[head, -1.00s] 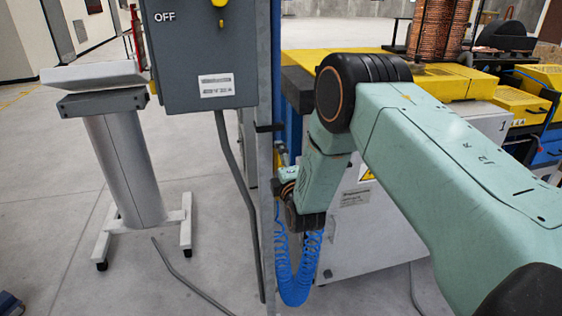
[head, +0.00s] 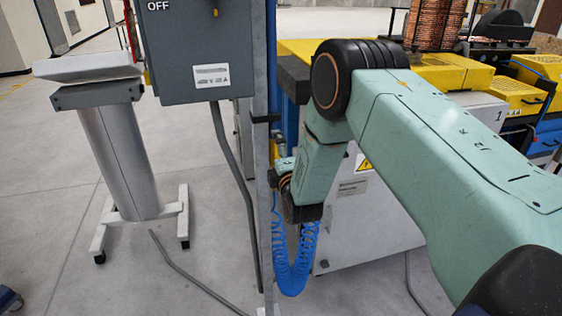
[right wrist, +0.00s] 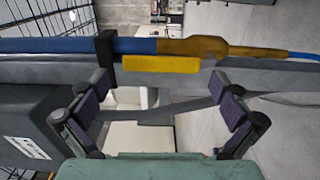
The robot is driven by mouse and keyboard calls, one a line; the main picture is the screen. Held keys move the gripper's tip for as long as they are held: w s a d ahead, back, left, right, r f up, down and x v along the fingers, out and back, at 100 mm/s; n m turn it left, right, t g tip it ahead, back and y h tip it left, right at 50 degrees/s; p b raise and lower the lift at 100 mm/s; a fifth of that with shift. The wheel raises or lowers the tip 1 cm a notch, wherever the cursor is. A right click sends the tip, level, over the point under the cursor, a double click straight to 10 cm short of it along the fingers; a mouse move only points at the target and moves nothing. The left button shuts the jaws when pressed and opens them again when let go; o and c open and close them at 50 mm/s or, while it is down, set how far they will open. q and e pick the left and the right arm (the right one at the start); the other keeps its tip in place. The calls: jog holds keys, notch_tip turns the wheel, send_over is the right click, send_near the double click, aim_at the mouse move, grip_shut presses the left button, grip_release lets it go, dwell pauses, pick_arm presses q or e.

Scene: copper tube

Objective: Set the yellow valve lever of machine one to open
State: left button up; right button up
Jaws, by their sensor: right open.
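In the right wrist view, a yellow lever (right wrist: 160,63) lies lengthwise along a blue pipe (right wrist: 140,45), beside a brass-coloured valve body (right wrist: 195,47). My right gripper (right wrist: 165,100) is open, one finger to each side, with the lever ahead between and beyond the fingertips. I see nothing held, and I cannot tell whether a finger touches anything. In the head view my right gripper (head: 281,168) points left at the grey post (head: 264,200); its fingers are small and partly hidden. The lever is not clear there. My left gripper is not in view.
A grey control box (head: 200,50) marked OFF hangs left of the post, with a cable below it. Blue coiled hose (head: 292,270) hangs under my right wrist. A white cabinet (head: 370,220) stands behind my arm. A grey stand (head: 122,160) is at left, with open floor around it.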

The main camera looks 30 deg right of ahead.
jog(key=v, duration=1.1)
jog(key=shift+s+a, duration=0.1)
jog(key=x, duration=1.2)
jog(key=shift+f, duration=0.1)
jog(key=shift+s, duration=0.1)
